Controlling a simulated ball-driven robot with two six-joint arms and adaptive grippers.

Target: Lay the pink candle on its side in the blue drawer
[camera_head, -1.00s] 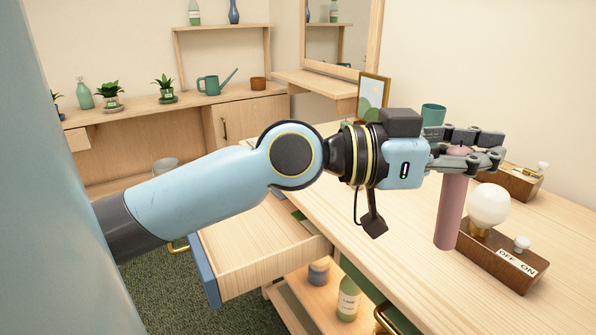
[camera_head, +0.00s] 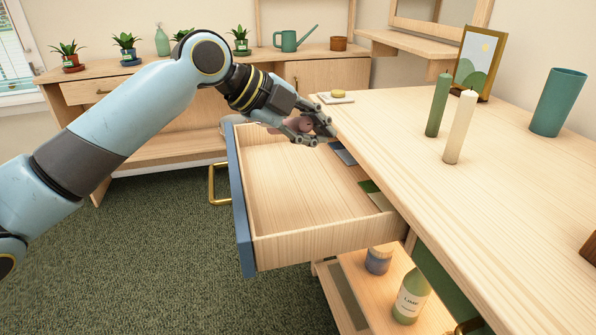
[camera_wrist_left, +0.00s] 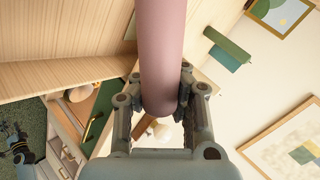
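The blue drawer (camera_head: 241,215) stands pulled out on the left side of the desk, its blue front facing left. My left gripper (camera_head: 318,134) is over the drawer's far end, near the desk edge. It is shut on the pink candle (camera_head: 299,125), which mostly hides behind the fingers in the head view. In the left wrist view the candle (camera_wrist_left: 162,50) is a long pink cylinder between the fingers, with one rounded end near the palm. How the candle is tilted is hard to tell.
Flat blue (camera_head: 343,153) and green (camera_head: 372,192) items lie at the drawer's right side; its near floor is bare. A green candle (camera_head: 438,105), a white candle (camera_head: 460,128), a picture frame (camera_head: 478,65) and a teal cup (camera_head: 558,102) stand on the desk.

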